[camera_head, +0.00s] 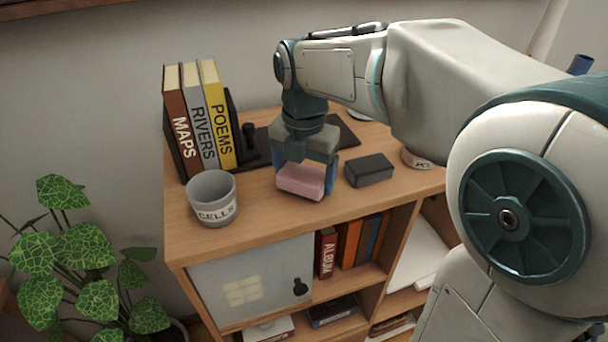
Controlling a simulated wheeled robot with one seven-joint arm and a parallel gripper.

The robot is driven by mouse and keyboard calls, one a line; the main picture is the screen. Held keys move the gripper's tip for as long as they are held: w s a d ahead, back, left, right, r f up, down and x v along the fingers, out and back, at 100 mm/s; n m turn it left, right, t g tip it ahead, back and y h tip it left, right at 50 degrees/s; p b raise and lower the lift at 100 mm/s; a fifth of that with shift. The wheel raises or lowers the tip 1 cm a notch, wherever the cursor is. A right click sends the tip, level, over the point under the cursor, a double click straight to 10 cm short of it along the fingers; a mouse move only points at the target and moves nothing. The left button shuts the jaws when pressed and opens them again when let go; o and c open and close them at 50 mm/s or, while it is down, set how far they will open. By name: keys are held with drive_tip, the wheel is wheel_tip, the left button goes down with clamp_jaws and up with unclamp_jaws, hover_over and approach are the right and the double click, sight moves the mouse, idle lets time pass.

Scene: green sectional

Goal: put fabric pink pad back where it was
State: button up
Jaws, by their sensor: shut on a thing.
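The pink fabric pad (301,180) is a small soft-looking block at the front middle of the wooden cabinet top. My gripper (304,174) points down and is shut on the pad, with a blue-grey finger at each side of it. The pad is at or just above the cabinet top; I cannot tell whether it touches the wood. My gripper's palm hides part of the area behind the pad.
A dark grey block (369,170) lies close to the right of the pad. A grey CELLS cup (213,198) stands to the left. Books (204,118) stand upright behind it. A dark flat mat (344,131) lies behind my gripper. The cabinet top's (262,212) front edge is near.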

drive_tip(key=shift+f, duration=0.75)
drive_tip(key=shift+f, duration=0.2)
drive_tip(key=o, duration=0.9)
drive_tip(key=shift+r, duration=0.1)
